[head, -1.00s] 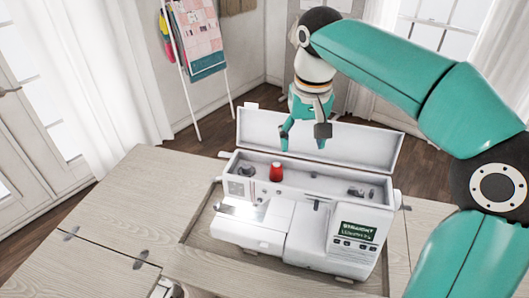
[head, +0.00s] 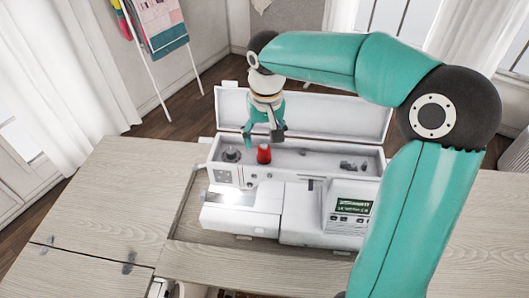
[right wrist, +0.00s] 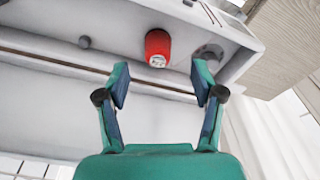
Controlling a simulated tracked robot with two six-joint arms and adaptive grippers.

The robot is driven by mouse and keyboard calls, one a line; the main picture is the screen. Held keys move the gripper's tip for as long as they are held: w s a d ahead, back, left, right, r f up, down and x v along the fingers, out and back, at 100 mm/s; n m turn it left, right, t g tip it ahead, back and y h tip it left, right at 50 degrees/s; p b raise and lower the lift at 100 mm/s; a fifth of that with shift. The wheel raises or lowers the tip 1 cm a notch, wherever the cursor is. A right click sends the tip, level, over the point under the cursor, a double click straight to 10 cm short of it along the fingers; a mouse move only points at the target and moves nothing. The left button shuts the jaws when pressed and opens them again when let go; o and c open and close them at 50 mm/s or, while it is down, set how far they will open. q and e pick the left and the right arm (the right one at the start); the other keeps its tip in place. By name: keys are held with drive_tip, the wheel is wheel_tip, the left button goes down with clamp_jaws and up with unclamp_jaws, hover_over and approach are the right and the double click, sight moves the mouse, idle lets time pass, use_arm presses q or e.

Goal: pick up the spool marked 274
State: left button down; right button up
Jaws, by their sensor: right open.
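A red spool (head: 264,154) stands upright in the open top compartment of the white sewing machine (head: 300,205). It also shows in the right wrist view (right wrist: 157,46), with a pale end whose marking is too small to read. My right gripper (head: 263,140) is over the compartment, just above and behind the spool in the head view. In the right wrist view the gripper (right wrist: 160,85) is open and empty, its fingertips spread apart with the spool just beyond the gap between them. My left gripper is not in view.
The machine's raised lid (head: 310,115) stands behind the compartment, close to my right gripper. A dark round knob (head: 231,155) sits left of the spool, and small dark parts (head: 352,166) lie at the right. The wooden table (head: 120,200) is clear at left.

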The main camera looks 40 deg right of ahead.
sight(264, 149)
drive_tip(key=shift+w+f, duration=0.15)
drive_tip(key=shift+f, duration=0.4)
drive_tip(key=f, duration=0.3)
drive_tip(key=f+p, duration=0.1)
drive_tip(key=shift+w+d+f, duration=0.3)
drive_tip(key=shift+d+f, duration=0.1)
drive_tip(key=shift+c, duration=0.3)
drive_tip(key=c, duration=0.9)
